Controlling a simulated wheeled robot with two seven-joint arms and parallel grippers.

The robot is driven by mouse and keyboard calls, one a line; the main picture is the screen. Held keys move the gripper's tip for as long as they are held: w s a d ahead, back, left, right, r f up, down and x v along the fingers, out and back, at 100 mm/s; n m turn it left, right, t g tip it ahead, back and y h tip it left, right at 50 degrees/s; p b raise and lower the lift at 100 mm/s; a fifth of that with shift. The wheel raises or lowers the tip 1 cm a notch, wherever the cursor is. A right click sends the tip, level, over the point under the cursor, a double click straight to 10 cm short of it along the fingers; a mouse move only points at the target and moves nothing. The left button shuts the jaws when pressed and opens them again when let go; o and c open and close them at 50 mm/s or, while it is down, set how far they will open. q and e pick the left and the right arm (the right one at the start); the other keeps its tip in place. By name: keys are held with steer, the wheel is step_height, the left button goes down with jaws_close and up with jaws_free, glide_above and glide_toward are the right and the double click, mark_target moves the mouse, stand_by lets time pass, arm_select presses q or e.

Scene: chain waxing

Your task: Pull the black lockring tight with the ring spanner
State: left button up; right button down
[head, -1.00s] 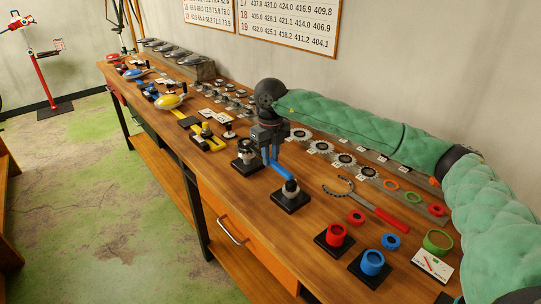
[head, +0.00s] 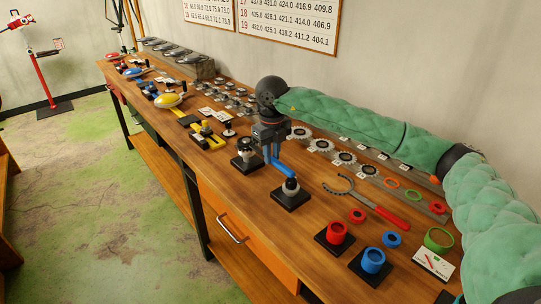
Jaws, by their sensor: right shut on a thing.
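My right gripper (head: 271,150) points down over the middle of the bench and is shut on a blue-handled tool, seemingly the ring spanner (head: 284,168). The spanner slants down to the right. Its lower end is at the top of a small grey fixture (head: 290,187) on a black square base. The black lockring is too small and covered to make out there, so I cannot tell whether the spanner sits around it. My left gripper is not in view.
A second fixture (head: 246,146) stands close left of the spanner. A red-handled hooked tool (head: 385,214) lies to the right. Red (head: 336,232) and blue (head: 373,261) cups stand near the front edge. Sprockets (head: 344,158) line the back.

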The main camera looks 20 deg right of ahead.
steer(key=shift+w+d+n+b, duration=0.25)
steer(key=shift+d+n+b, duration=0.35)
steer(key=shift+d+n, duration=0.15)
steer(key=shift+w+d+n+b, duration=0.5)
steer(key=shift+d+n+b, duration=0.35)
steer(key=shift+d+b, duration=0.05)
steer(key=shift+w+d+n+b, duration=0.6)
steer(key=shift+d+n+b, duration=0.2)
steer(key=shift+d, duration=0.05)
